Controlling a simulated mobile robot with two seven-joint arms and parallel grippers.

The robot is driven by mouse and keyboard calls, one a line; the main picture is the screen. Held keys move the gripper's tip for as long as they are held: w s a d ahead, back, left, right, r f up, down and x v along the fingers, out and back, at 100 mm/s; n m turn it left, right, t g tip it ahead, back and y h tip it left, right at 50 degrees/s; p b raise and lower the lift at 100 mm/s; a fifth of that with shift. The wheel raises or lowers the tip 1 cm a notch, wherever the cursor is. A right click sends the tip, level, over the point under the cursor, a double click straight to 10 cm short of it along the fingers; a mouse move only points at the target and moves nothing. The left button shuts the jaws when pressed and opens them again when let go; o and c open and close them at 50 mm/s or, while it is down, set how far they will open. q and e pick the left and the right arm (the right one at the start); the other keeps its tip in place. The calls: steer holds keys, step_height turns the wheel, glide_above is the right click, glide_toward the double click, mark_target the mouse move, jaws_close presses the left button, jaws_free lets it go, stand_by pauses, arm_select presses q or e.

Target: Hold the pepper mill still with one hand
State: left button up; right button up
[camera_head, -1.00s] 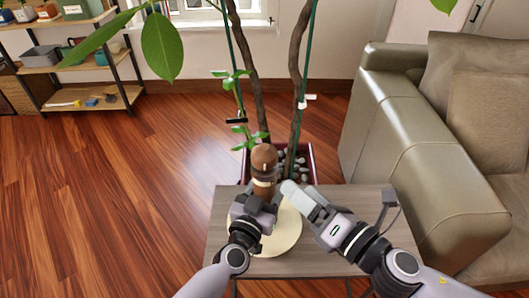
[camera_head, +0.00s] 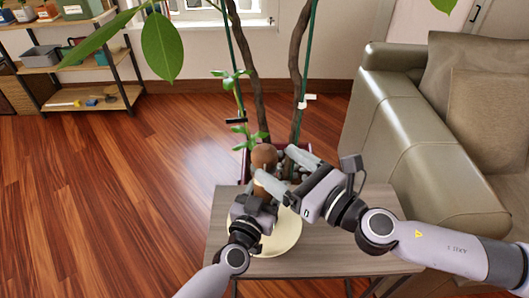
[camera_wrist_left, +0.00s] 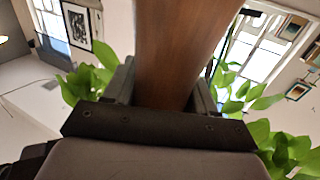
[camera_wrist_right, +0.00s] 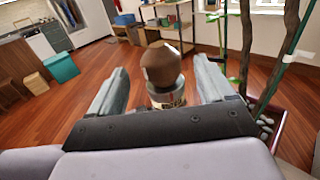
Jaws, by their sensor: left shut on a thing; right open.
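The pepper mill (camera_head: 263,156) stands upright at the small side table, with a round brown wooden knob on top. My left gripper (camera_head: 259,203) is shut on its wooden body (camera_wrist_left: 180,50), which fills the middle of the left wrist view. My right gripper (camera_head: 280,170) is open beside and in front of the mill's upper part. In the right wrist view the knob (camera_wrist_right: 161,64) and a metal band (camera_wrist_right: 168,97) show between the spread fingers, apart from both. The mill's lower part is hidden behind my left gripper in the head view.
A round cream board (camera_head: 284,236) lies on the grey wooden table (camera_head: 222,212). A potted plant with tall stems (camera_head: 250,75) stands right behind it. A leather sofa (camera_head: 400,130) is at the right. Wooden floor (camera_head: 110,190) is free at the left.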

mark_target(274, 161)
steer(key=shift+x, duration=2.6)
steer(key=c, duration=1)
